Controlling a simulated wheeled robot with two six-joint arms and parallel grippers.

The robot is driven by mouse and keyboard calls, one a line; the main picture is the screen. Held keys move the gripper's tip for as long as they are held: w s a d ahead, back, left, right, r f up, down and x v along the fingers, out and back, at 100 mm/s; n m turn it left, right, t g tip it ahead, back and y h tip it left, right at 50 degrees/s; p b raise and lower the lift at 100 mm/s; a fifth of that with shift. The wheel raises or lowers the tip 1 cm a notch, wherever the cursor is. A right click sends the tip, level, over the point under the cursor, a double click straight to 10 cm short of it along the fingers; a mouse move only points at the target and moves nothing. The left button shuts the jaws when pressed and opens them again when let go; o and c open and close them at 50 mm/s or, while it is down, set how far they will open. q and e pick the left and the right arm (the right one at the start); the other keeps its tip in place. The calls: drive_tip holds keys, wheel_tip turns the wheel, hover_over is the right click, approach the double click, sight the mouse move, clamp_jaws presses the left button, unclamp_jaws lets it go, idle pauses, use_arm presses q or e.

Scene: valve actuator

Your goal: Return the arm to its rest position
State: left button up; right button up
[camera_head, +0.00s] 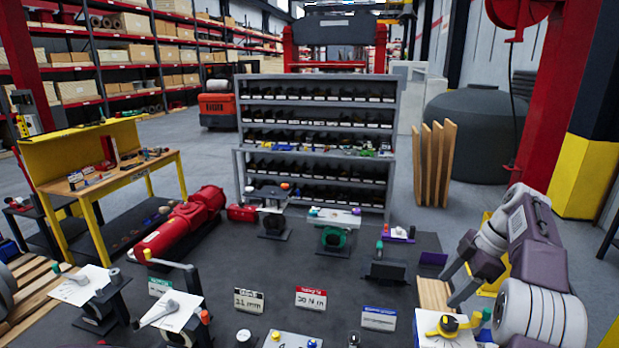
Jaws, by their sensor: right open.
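My right arm comes in from the right edge and bends back toward the middle. My right gripper (453,284) is open, with nothing visible between its fingers. It is above the right side of the dark work surface (300,262), near a light wooden piece (433,294). A green valve (334,239) on a dark stand is at the middle back of the surface, with another valve stand (272,223) to its left. A red actuator cylinder (178,228) lies at the left. My left gripper does not show.
Label cards (311,297) stand along the front of the surface. Valve stands with white sheets (82,285) are at the left front. A yellow and black part (447,325) is below my right gripper. A grey shelf rack (315,125) stands behind; a yellow workbench (85,148) is left.

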drive_tip(key=s+a+f+g+b, duration=0.1)
drive_tip(key=s+a+f+b, duration=0.2)
drive_tip(key=a, duration=0.4)
drive_tip(key=s+a+f+g+h+b, duration=0.1)
drive_tip(key=s+a+f+b, duration=0.1)
drive_tip(key=a+f, duration=0.4)
drive_tip(key=s+a+f+g+b, duration=0.1)
drive_tip(key=s+a+f+b, duration=0.15)
drive_tip(key=a, duration=0.45)
use_arm(q)
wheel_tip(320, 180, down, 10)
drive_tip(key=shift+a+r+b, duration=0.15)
drive_tip(key=shift+b, duration=0.25)
use_arm(e)
drive_tip(key=s+f+m+t+h, duration=0.2)
drive_tip(key=s+f+m, duration=0.9)
drive_tip(key=f+m, duration=0.4)
drive_tip(key=shift+h, duration=0.4)
drive_tip(key=shift+s+d, duration=0.1)
drive_tip(key=shift+s, duration=0.1)
